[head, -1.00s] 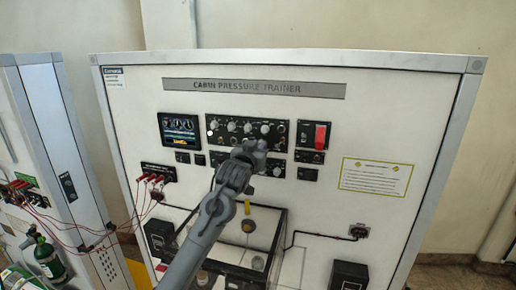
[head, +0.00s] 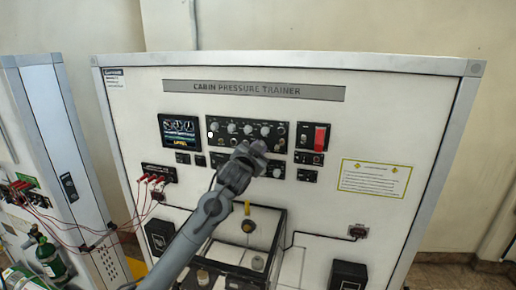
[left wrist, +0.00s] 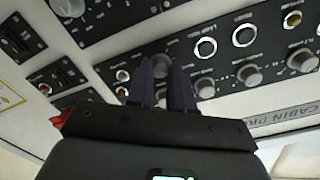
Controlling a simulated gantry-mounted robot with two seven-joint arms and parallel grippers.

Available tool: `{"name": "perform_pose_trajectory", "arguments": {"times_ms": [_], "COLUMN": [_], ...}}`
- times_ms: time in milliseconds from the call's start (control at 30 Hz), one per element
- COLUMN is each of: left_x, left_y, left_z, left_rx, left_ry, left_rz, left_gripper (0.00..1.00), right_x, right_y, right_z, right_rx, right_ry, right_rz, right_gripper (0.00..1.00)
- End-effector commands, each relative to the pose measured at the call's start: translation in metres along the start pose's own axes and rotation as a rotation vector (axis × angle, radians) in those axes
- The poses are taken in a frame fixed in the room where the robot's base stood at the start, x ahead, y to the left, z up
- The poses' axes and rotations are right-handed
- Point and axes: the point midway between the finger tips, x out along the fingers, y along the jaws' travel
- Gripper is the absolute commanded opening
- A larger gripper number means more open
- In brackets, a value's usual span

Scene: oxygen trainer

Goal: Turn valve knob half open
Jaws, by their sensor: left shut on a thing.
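The white cabin pressure trainer panel (head: 385,125) stands upright in front of me. It carries a black control panel (head: 245,130) with several round grey knobs. My left gripper (head: 257,149) reaches to the lower part of this black panel and covers part of it in the head view. In the left wrist view, the fingers of my left gripper (left wrist: 162,72) are shut on a round grey knob (left wrist: 162,60). The fingers hide most of this knob, and its pointer cannot be read. My right gripper is in neither view.
A small display (head: 181,130) sits left of the knobs. A red switch cover (head: 320,136) is to the right. A clear-sided box (head: 247,226) juts out below. Red leads (head: 155,180) and a green cylinder (head: 48,256) are at the left.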

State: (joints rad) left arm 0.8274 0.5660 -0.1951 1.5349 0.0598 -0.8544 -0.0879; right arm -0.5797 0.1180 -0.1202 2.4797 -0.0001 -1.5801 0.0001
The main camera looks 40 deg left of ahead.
Motion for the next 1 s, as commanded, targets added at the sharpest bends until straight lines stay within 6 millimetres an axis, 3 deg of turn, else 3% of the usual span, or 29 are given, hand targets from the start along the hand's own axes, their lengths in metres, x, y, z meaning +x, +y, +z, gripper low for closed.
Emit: {"name": "perform_pose_trajectory", "arguments": {"times_ms": [600,1000], "left_x": [0.0004,0.0005], "left_y": [0.0004,0.0012], "left_z": [0.001,0.0014], "left_rx": [0.566,0.782], "left_ry": [-0.021,-0.028], "left_rz": [0.0,0.002], "left_gripper": [0.0,0.0], "right_x": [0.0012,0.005], "right_y": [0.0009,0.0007], "right_z": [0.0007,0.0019], "right_rx": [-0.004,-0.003], "right_ry": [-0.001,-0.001], "right_rz": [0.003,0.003], "right_gripper": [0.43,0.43]}}
